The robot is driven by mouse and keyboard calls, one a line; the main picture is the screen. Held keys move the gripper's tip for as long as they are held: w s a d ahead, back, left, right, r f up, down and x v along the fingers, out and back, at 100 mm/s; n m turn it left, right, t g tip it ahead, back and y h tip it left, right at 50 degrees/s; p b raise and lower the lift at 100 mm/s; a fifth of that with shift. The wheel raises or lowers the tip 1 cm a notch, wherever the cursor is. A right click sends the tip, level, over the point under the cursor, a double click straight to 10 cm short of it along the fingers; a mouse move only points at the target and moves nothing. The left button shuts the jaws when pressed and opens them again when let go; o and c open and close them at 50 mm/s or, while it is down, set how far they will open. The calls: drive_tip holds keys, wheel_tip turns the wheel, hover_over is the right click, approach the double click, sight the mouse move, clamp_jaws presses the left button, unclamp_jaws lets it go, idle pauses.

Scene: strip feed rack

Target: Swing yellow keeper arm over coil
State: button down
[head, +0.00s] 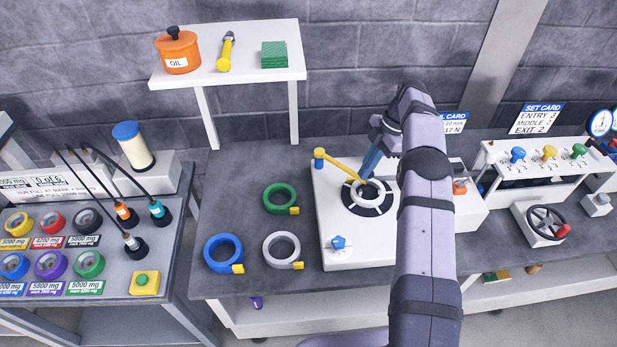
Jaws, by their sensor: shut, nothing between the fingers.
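The yellow keeper arm (342,167) runs from a post with a yellow and blue top (319,157) at the back left of the white base plate (328,220). It points right and toward the front, and its free end shows at the back edge of the coil. The pale coil (357,204) lies on a black-and-white round seat (383,207). My gripper (366,177) has dark blue fingers pointing down and left. It is shut, with its tips at the keeper arm's free end; I cannot tell whether they touch.
Green (269,196), blue (209,253) and white (270,246) rings with yellow tags lie left of the plate. A blue knob (338,242) stands on the plate's front left. My arm hides the area right of the coil. A shelf (225,77) stands behind.

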drive_tip(key=shift+w+d+p, duration=0.35)
drive_tip(key=shift+d+p, duration=0.05)
drive_tip(key=shift+d, duration=0.05)
idle(0.6)
drive_tip(key=shift+s+a+b, duration=0.1)
drive_tip(key=shift+a+b, duration=0.1)
drive_tip(key=shift+b, duration=0.3)
drive_tip(key=shift+a, duration=0.15)
wheel_tip(320, 180, up, 10)
drive_tip(key=p, duration=0.2)
drive_tip(key=shift+s+p, duration=0.2)
drive_tip(key=shift+p, duration=0.15)
idle(0.5)
drive_tip(key=shift+a+r, duration=0.1)
drive_tip(key=shift+r, duration=0.05)
idle(0.7)
